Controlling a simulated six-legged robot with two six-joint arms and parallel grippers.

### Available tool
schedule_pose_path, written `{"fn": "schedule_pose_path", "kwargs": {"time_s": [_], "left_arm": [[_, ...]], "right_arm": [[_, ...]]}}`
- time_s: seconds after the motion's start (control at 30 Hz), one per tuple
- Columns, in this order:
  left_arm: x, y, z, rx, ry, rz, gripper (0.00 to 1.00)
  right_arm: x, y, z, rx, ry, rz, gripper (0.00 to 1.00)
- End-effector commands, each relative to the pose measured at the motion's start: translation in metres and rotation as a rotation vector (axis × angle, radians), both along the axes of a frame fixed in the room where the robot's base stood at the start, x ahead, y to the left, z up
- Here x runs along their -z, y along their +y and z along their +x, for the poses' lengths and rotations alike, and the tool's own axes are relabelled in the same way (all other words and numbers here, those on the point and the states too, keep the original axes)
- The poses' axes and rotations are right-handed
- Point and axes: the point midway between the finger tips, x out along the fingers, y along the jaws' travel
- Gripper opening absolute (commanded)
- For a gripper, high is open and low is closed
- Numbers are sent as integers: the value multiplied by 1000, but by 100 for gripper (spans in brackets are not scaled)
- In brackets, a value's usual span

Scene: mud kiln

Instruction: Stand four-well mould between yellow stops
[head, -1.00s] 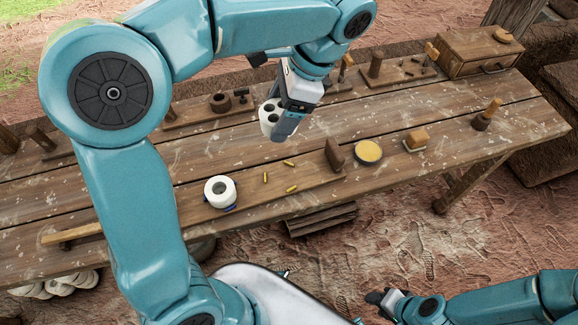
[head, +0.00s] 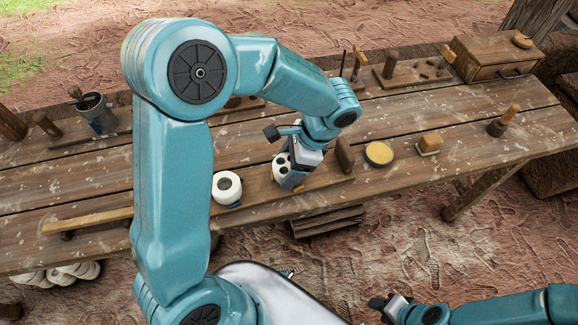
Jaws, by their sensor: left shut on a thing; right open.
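The white four-well mould (head: 280,165), with dark round wells in its top, is low over or on the wooden board. My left gripper (head: 290,178) is shut on its right side. I cannot tell whether the mould touches the board. One yellow stop (head: 298,188) shows just right of and below the gripper's tip; the other stops are hidden behind the mould and gripper. My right gripper (head: 384,302) is open and empty at the bottom, off the table and far from the mould.
A white ring-shaped piece (head: 227,187) stands close left of the mould. A dark upright block (head: 344,154) is close right of the gripper. Farther right are a round yellow-filled dish (head: 379,153) and a wooden-backed brush or block (head: 430,143).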

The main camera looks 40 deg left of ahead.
Motion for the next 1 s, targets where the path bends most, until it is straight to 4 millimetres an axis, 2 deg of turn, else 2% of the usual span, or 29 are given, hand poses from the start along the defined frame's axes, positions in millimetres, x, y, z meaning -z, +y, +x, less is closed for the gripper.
{"fn": "schedule_pose_path", "kwargs": {"time_s": [0.1,0.47,0.5,0.57,0.6,0.8,0.9,1.0], "left_arm": [[13,0,1,0,1,0,35],[18,0,2,0,-1,-1,35],[18,0,2,0,-1,-1,77],[17,0,1,0,-1,-1,96],[17,0,1,0,-1,-1,100],[16,0,1,0,-1,-1,100],[9,-2,3,0,-3,0,100],[-7,-7,8,1,-6,-1,100]], "right_arm": [[1,0,0,0,0,0,43],[4,0,0,0,0,0,43],[4,0,0,0,0,0,43],[4,0,0,0,0,0,43],[4,0,0,0,0,0,43],[2,0,0,0,0,0,43],[0,0,0,0,0,0,43],[-1,0,0,0,0,0,43]]}}
